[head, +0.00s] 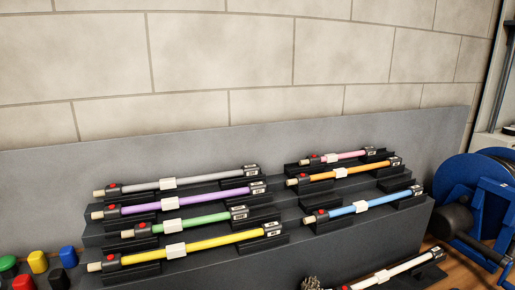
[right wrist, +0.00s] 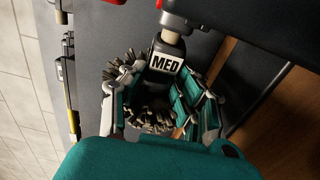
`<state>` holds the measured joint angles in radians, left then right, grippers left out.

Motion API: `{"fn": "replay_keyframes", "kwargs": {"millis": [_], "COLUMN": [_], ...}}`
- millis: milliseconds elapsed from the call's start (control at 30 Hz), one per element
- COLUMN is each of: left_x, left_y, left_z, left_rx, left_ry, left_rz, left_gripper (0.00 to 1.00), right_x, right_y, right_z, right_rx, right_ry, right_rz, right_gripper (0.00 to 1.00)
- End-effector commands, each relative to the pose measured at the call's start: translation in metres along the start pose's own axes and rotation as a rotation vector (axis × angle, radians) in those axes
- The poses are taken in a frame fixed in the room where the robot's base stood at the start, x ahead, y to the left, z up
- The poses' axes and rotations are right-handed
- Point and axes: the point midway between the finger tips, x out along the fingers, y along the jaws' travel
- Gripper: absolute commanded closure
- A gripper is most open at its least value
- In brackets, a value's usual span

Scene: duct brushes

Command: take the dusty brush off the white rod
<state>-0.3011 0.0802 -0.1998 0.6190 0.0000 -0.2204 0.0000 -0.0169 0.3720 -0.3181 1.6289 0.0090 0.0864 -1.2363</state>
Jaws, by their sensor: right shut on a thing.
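The white rod (head: 388,273) lies in a dark holder at the lower right of the head view, its left end cut off by the frame. A grey bristled brush (head: 311,284) shows in part at the bottom edge, to the left of the rod. In the right wrist view the brush (right wrist: 150,118) has dark and greyish bristles and a black hub marked MED. A pale rod end (right wrist: 173,37) meets the hub, with a red button above it. My right gripper (right wrist: 163,103) is shut on the brush, fingers on both sides. My left gripper is not in view.
A stepped dark rack (head: 205,270) holds several coloured rods, each with a white tag. Coloured caps (head: 38,262) stand at the lower left. A blue reel (head: 467,180) stands at the right. A brick wall is behind.

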Motion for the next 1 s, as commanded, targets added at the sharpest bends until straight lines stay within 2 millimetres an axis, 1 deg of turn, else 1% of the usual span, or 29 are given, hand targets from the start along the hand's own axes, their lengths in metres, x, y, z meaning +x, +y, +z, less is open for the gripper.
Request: {"fn": "replay_keyframes", "kwargs": {"millis": [33, 300, 1000], "left_x": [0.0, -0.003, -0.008], "left_y": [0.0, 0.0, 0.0], "left_z": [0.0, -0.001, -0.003], "left_rx": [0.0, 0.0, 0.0], "left_ry": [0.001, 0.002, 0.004], "left_rz": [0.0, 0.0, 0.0], "left_gripper": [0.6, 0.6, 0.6], "right_x": [-0.002, -0.003, -0.001], "right_y": [-0.009, -0.011, -0.003], "right_z": [-0.006, -0.017, -0.044], "right_rx": [0.007, 0.01, 0.005], "right_ry": [0.002, 0.003, 0.002], "right_rz": [-0.019, -0.023, -0.007], "right_gripper": [1.0, 1.0, 1.0]}}
